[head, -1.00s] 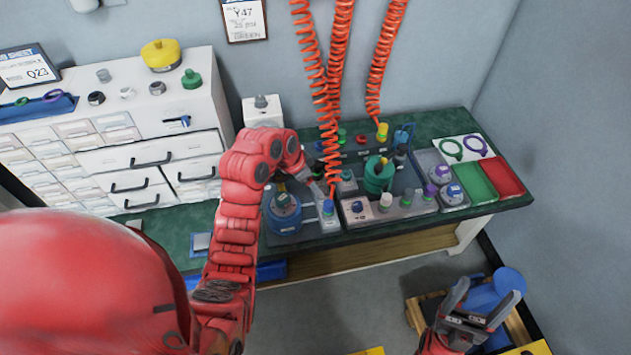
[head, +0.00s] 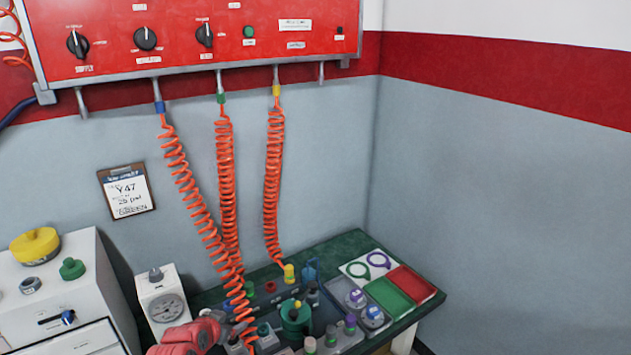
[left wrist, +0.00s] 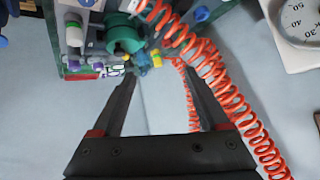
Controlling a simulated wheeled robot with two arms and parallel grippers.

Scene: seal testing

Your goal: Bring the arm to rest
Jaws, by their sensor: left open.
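The end of my red left arm (head: 190,337) shows at the bottom edge of the head view, by the front of the green-topped bench (head: 345,249). Its fingers are not clear there. In the left wrist view my left gripper (left wrist: 158,78) has its two dark fingers apart, with nothing held between them. A green cylindrical part (left wrist: 124,32) lies beyond the fingers, and an orange coiled hose (left wrist: 225,85) runs beside and behind the right finger. The green part also shows in the head view (head: 295,318). My right gripper is out of view.
A red control panel (head: 190,38) hangs on the wall, with orange coiled hoses (head: 272,180) reaching down to the bench. A white gauge box (head: 162,298) and a white cabinet (head: 60,290) stand left. Green (head: 388,298) and red (head: 411,284) trays lie right.

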